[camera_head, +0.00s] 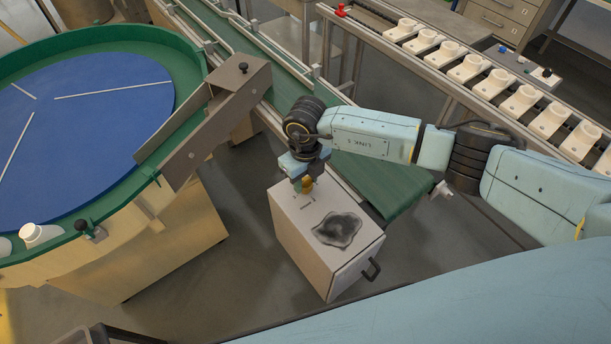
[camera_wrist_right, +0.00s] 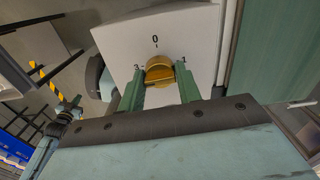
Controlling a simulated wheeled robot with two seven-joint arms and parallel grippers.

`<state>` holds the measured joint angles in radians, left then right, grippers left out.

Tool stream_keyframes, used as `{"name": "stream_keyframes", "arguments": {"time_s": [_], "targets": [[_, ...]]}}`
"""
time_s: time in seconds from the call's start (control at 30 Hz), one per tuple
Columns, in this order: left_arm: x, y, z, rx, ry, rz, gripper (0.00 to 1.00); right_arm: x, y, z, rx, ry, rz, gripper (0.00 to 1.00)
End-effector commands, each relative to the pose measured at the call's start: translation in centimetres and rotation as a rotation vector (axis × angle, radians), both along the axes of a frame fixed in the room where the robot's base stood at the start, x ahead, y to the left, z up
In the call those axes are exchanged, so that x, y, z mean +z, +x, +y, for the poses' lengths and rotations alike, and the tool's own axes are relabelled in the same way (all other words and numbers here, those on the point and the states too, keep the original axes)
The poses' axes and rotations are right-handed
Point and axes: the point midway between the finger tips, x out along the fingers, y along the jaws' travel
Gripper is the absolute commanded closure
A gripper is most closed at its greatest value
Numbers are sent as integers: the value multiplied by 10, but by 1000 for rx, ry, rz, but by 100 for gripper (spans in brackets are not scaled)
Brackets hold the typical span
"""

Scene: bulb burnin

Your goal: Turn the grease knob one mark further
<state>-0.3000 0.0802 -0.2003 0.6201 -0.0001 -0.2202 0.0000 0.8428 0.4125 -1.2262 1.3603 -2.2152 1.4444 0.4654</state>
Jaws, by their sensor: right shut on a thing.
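The grease knob is a small brass knob (camera_head: 307,184) on the top of a white box (camera_head: 290,215). In the right wrist view the knob (camera_wrist_right: 159,70) sits between the marks 3, 0 and 1 printed on the white face. My right gripper (camera_head: 304,176) comes down on the knob from above. In the wrist view its two green fingers (camera_wrist_right: 160,85) lie on either side of the knob, shut on it. The knob's pointer cannot be made out clearly. My left gripper is not in view.
The box top has a dark grease stain (camera_head: 338,229) and a black handle (camera_head: 371,269) on its side. A green conveyor (camera_head: 395,196) runs close behind the box. A round blue turntable (camera_head: 80,130) with a green rim stands at left. White sockets (camera_head: 467,68) line a rail at upper right.

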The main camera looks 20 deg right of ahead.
Motion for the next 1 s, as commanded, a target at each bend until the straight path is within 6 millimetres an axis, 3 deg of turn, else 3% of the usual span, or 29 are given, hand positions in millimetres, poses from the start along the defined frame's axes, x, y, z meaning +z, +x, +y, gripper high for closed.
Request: {"name": "stream_keyframes", "arguments": {"time_s": [0.7,0.73,0.87,1.0], "targets": [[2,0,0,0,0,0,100,0,0,0,-76,-1,-1,89],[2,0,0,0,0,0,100,0,0,0,-76,-1,-1,64],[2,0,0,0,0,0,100,0,0,0,-75,-1,-1,46],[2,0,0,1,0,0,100,0,0,0,-74,-1,-1,44]]}}
